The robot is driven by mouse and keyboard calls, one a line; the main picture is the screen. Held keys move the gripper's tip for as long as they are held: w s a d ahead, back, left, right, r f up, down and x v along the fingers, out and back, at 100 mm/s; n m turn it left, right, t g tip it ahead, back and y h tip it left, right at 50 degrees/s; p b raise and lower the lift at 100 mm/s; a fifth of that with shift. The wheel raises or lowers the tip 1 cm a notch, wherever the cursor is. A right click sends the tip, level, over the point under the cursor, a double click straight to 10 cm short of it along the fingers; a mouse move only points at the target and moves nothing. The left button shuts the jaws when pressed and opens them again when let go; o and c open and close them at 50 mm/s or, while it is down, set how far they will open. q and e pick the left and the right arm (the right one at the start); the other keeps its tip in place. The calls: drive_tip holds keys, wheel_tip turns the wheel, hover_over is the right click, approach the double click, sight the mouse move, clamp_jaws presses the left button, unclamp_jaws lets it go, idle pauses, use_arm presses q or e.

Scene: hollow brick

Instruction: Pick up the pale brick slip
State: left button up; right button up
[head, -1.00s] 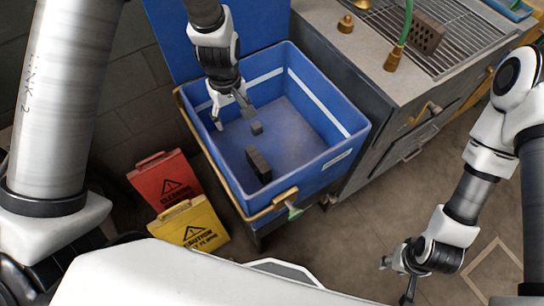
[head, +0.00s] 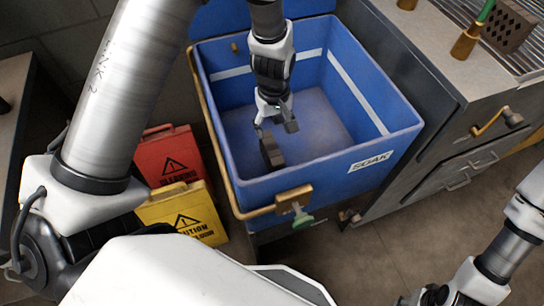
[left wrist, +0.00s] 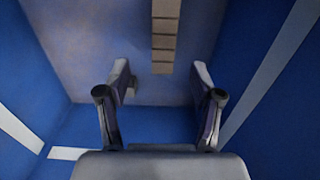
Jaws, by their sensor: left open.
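One brick piece (head: 271,152) stands on the floor of the blue bin. It looks dark brown in the head view; in the left wrist view it is a long pale tan strip (left wrist: 165,35) with dark cross lines. My left gripper (head: 277,128) reaches down into the bin, open, close above and beside the piece. In the left wrist view the strip's near end lies ahead, between the open fingers (left wrist: 161,70), with no clear contact. My right gripper (head: 425,298) is partly cut off at the bottom edge.
The blue bin (head: 378,148), marked SOAK, has high walls around my left gripper. A dark hollow brick (head: 510,25) and brass fittings (head: 466,42) are on the grey counter at right. Red (head: 168,150) and yellow (head: 182,212) caution signs stand left of the bin.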

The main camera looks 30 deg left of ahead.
sight(271, 147)
use_arm(q)
wheel_tip(271, 147, down, 3)
drive_tip(key=shift+f+b, duration=0.1)
drive_tip(key=shift+b, duration=0.35)
drive_tip(key=shift+f, duration=0.3)
drive_tip(key=f, duration=0.2)
drive_tip(key=f+b, duration=0.1)
drive_tip(key=f, duration=0.3)
drive_tip(key=shift+s+a, duration=0.2)
drive_tip(key=shift+s, duration=0.05)
drive_tip(key=shift+f, duration=0.35)
clamp_jaws()
use_arm(e)
wheel_tip(271, 147, down, 4)
drive_tip(key=shift+f, duration=0.25)
